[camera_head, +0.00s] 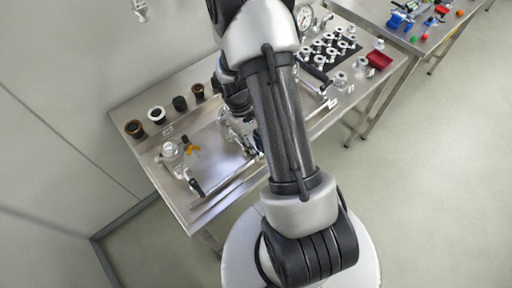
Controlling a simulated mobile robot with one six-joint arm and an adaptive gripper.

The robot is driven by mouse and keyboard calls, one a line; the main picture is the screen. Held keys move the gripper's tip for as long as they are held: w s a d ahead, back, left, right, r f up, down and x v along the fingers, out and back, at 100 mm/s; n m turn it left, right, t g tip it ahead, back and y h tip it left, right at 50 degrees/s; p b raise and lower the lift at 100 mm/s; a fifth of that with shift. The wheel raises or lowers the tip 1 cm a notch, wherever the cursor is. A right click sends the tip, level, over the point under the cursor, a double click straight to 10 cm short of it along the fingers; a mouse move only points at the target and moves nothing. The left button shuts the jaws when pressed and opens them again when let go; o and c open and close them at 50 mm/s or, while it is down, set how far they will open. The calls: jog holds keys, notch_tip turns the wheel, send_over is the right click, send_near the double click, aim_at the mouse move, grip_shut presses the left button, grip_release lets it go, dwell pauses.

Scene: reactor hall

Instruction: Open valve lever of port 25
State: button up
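A metal valve fitting (171,152) with a small yellow lever (191,149) stands at the left end of the steel table (178,205). A black-tipped handle (196,187) lies near the table's front left edge. I cannot read any port number, so I cannot tell which part is port 25. My arm crosses the middle of the view and hides part of the table. My gripper is mostly hidden behind the arm, near metal parts in the table's middle, and its fingers cannot be made out.
Several round brown and black parts, among them a brown-rimmed one (134,129), stand along the back left edge. A black mat (318,68) with metal fittings, a gauge (304,18) and a red tray (379,59) are at right. Another table (440,32) stands at the upper right. The right floor is clear.

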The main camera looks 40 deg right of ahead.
jog(key=shift+o, duration=1.2)
jog(key=shift+r, duration=0.1)
jog(key=v, duration=1.1)
jog(key=shift+w+r, duration=0.25)
jog(key=shift+r, duration=0.1)
